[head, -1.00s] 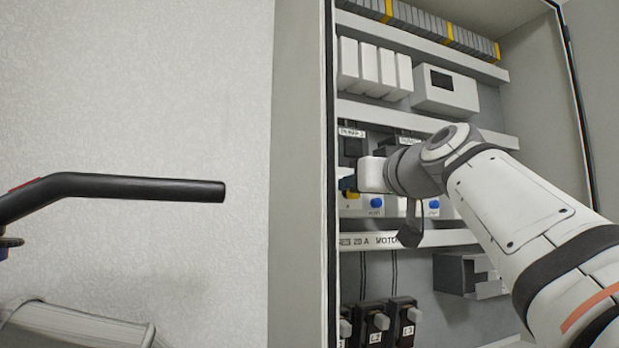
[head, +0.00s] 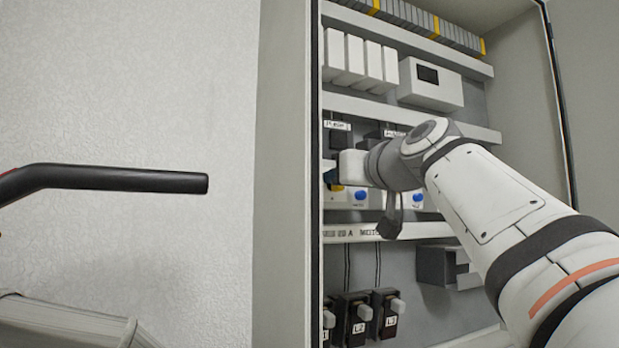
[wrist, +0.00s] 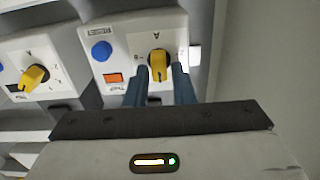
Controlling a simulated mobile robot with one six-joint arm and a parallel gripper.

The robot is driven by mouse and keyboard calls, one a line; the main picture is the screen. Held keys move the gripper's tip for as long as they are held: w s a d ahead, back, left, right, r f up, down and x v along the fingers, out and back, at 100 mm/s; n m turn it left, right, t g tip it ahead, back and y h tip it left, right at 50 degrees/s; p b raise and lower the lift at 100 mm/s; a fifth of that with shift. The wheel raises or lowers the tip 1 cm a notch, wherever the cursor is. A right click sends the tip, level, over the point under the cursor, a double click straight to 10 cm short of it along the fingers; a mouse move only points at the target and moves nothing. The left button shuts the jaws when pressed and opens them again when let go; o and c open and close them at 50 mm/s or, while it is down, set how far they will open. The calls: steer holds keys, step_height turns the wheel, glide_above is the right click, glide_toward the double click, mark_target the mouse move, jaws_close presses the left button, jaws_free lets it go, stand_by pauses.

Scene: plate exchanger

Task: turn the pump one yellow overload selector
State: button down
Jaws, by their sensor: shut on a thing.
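The yellow overload selector (wrist: 158,65) sits on the white face of an overload unit (wrist: 118,40), beside a blue reset button (wrist: 101,51) and an orange window. Its knob stands nearly upright in the wrist view. My gripper (wrist: 160,78) is shut on this selector, with one blue finger on each side of it. In the head view my gripper (head: 332,172) is at the leftmost unit of the row, partly hidden by the cabinet edge and my wrist. The label above that unit (head: 337,125) is too blurred to read surely.
A second unit with its own yellow selector (wrist: 34,76) and blue button is beside it. The cabinet's left side wall (head: 288,180) is close to my gripper. Black switches (head: 354,318) sit lower down. A black handle (head: 120,178) is at left.

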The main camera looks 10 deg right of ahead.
steer(key=shift+m, duration=0.3)
steer(key=m, duration=0.8)
steer(key=shift+w+d+f+m, duration=0.15)
steer(key=shift+d+m, duration=0.2)
steer(key=shift+m, duration=0.05)
stand_by(0.3)
steer(key=c, duration=1.4)
jaws_free()
steer(key=shift+c, duration=0.2)
steer(key=b+v, duration=0.3)
steer(key=v, duration=0.5)
